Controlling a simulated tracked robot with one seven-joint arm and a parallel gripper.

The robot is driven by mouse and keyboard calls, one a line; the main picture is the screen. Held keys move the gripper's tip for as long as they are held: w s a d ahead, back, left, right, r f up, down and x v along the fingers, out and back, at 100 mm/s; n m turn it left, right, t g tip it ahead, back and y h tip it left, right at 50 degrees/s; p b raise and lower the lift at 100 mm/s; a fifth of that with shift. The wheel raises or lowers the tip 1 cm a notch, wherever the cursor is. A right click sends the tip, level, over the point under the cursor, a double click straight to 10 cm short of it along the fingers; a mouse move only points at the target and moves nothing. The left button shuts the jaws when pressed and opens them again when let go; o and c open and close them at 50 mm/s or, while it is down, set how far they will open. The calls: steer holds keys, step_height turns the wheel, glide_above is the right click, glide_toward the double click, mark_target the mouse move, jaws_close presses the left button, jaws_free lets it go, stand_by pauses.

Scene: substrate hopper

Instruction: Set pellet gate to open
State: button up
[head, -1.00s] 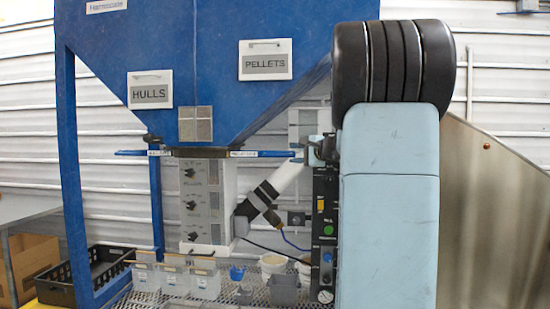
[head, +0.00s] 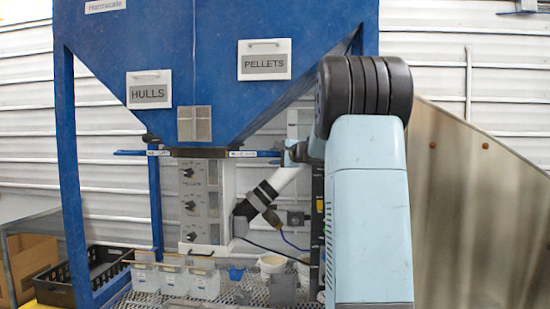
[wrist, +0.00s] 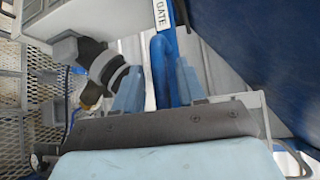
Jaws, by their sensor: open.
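The pellet gate (head: 265,153) is a flat blue bar at the right under the hopper's neck, with a white label. My gripper (head: 292,152) is at the bar's right end in the head view and hides that end. In the wrist view the blue bar of the pellet gate (wrist: 162,52) runs up the middle, and its label reads "GATE". The two light blue fingers of my gripper (wrist: 156,78) stand on either side of the bar, apart, with the bar's end between them. The gripper is open; whether a finger touches the bar I cannot tell.
The blue hopper (head: 215,60) carries HULLS and PELLETS signs. A second blue gate bar (head: 130,153) sticks out left. A control box (head: 200,200) hangs below the neck, with a white and black pipe (head: 262,193) close below my gripper. Clear bins (head: 175,279) stand on the mesh table.

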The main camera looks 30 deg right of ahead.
jaws_close()
steer(key=shift+f, duration=0.1)
stand_by(0.5)
